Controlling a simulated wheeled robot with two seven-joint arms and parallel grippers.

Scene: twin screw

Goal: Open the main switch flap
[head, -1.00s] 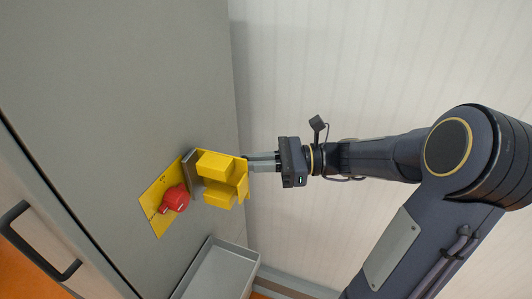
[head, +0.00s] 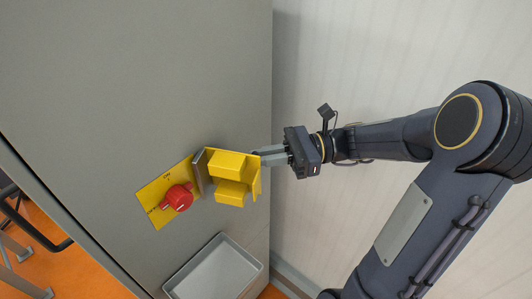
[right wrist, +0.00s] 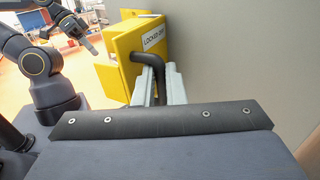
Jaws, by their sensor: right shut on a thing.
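The yellow main switch flap (head: 229,163) stands swung out from the grey cabinet, to the right of the red rotary switch (head: 178,198) on its yellow plate (head: 158,214). The switch is uncovered. My right gripper (head: 268,155) is at the flap's right edge. In the right wrist view, the fingers (right wrist: 159,86) are closed around a black bent handle (right wrist: 147,58) beside the flap (right wrist: 120,55), which bears a "LOCKED" label. My left gripper (right wrist: 88,40) shows only in the right wrist view, at upper left, away from the flap; its jaws are too small to read.
A grey open tray (head: 222,268) is on the cabinet front below the switch. A pale ribbed wall (head: 360,60) stands to the right, behind my right arm. The cabinet face (head: 130,70) above the switch is bare.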

